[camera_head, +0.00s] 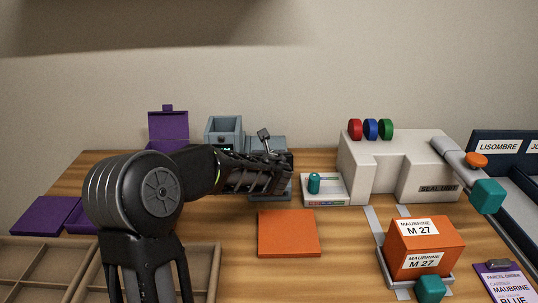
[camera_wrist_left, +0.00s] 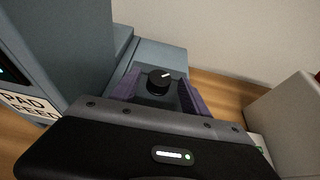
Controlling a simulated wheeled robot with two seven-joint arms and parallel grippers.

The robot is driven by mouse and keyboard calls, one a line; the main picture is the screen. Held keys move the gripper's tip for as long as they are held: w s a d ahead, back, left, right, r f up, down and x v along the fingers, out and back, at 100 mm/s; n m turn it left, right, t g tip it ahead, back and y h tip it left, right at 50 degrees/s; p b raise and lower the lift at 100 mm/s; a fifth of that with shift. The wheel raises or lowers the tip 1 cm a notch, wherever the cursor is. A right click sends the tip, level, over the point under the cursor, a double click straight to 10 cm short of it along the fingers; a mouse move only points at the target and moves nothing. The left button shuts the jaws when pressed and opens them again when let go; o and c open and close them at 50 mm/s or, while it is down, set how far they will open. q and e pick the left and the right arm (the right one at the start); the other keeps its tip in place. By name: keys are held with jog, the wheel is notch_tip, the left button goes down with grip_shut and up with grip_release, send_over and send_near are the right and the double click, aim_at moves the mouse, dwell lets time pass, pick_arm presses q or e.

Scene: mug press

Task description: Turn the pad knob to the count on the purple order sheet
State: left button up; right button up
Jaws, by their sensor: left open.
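The pad feed machine (camera_head: 224,133) is grey-blue and stands at the back of the table; it also shows in the wrist view (camera_wrist_left: 75,50) with a "PAD FEED" label. Its black round pad knob (camera_wrist_left: 158,82) has a white pointer line slanting up to the right. My left gripper (camera_wrist_left: 160,90) is open, one finger on each side of the knob; I cannot tell whether they touch it. In the head view my left gripper (camera_head: 270,172) hides the knob. The purple order sheet (camera_head: 505,280) reads "MAUBRINE" and "BLUE"; its lower part is cut off.
An orange pad (camera_head: 289,233) lies in front of the gripper. The white seal unit (camera_head: 410,165), with red, blue and green knobs, stands right. An orange "M 27" box (camera_head: 426,247) sits front right. A purple open box (camera_head: 168,130) and a brown divided tray (camera_head: 40,262) are left.

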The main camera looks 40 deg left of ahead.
pick_arm(q)
jog(key=shift+w+a+f, duration=0.25)
jog(key=shift+w+a, duration=0.1)
jog(key=shift+w, duration=0.1)
grip_shut()
dwell(0.3)
